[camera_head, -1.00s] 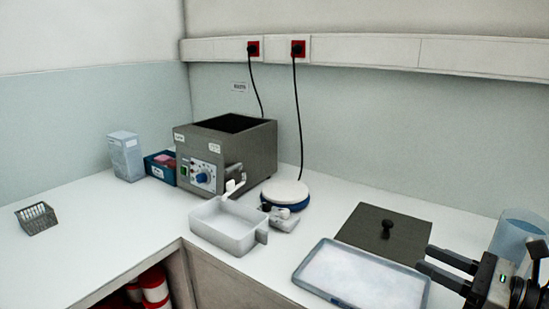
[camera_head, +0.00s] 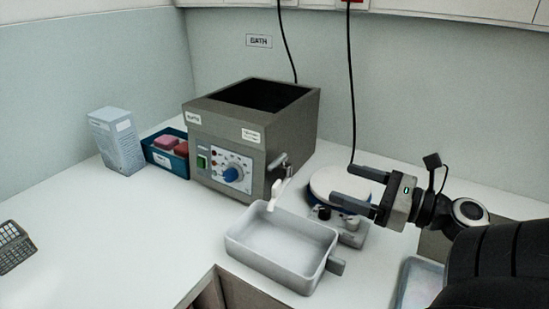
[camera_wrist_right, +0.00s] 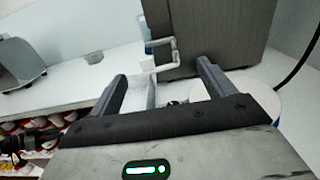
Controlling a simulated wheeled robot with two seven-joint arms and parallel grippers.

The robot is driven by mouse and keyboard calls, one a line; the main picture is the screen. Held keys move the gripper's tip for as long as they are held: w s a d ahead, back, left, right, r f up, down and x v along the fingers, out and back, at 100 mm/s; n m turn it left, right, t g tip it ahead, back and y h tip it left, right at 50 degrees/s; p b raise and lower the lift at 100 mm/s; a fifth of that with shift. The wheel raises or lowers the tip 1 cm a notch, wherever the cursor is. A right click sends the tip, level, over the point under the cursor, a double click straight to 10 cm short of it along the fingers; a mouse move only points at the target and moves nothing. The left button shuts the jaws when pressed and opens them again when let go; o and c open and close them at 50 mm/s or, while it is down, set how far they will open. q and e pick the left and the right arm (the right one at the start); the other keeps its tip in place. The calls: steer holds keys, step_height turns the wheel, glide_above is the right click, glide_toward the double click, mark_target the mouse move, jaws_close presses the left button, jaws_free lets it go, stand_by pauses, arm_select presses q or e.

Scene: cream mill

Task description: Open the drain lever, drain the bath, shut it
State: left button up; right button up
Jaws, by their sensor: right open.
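The bath (camera_head: 232,132) is a grey metal box with a dark open top and a front panel with a blue knob. On its right side sits a drain tap (camera_head: 279,183) with a pale lever and spout above the grey drain tray (camera_head: 262,262). The lever also shows as a pale bent handle in the right wrist view (camera_wrist_right: 165,55), against the bath's side. My left gripper is not in view.
A round white-topped plate (camera_head: 325,183) with a small grey device stands under my right gripper. A blue bin (camera_head: 160,158) with pink items and a pale box (camera_head: 117,140) stand left of the bath. A wire basket (camera_head: 14,246) lies far left.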

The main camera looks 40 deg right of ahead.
mark_target(280, 161)
steer(key=p+x, duration=0.2)
steer(key=x, duration=1.2)
steer(key=shift+s, duration=0.1)
steer(key=c, duration=1)
